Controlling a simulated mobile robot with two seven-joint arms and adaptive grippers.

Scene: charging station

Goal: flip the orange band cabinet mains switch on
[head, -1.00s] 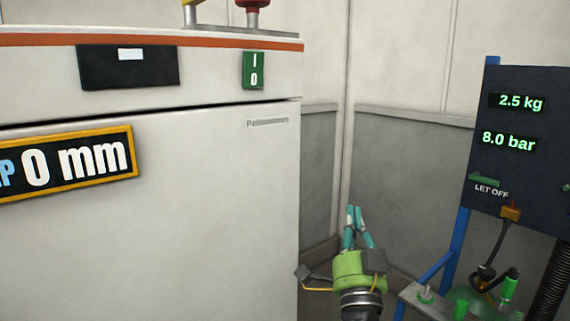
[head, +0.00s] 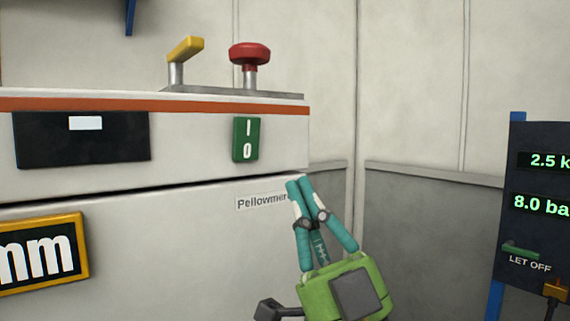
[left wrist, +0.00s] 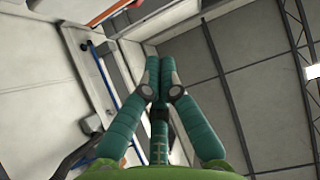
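The white cabinet with the orange band (head: 200,107) fills the left of the head view. Its mains switch (head: 246,139), a green rocker marked I above O, sits on the front just below the band, near the right corner. I cannot tell which end is pressed in. My left gripper (head: 299,187), green with teal fingers, is below and right of the switch, apart from it, in front of the cabinet's right edge. Its fingertips are together and empty; they also meet in the left wrist view (left wrist: 159,75). The switch cannot be made out there. My right gripper is not in view.
A yellow lever (head: 186,48) and a red mushroom knob (head: 250,55) stand on the cabinet top. A dark display (head: 80,140) is left of the switch. A dark panel with readouts (head: 540,210) stands at the right. Between them is open space before the grey wall.

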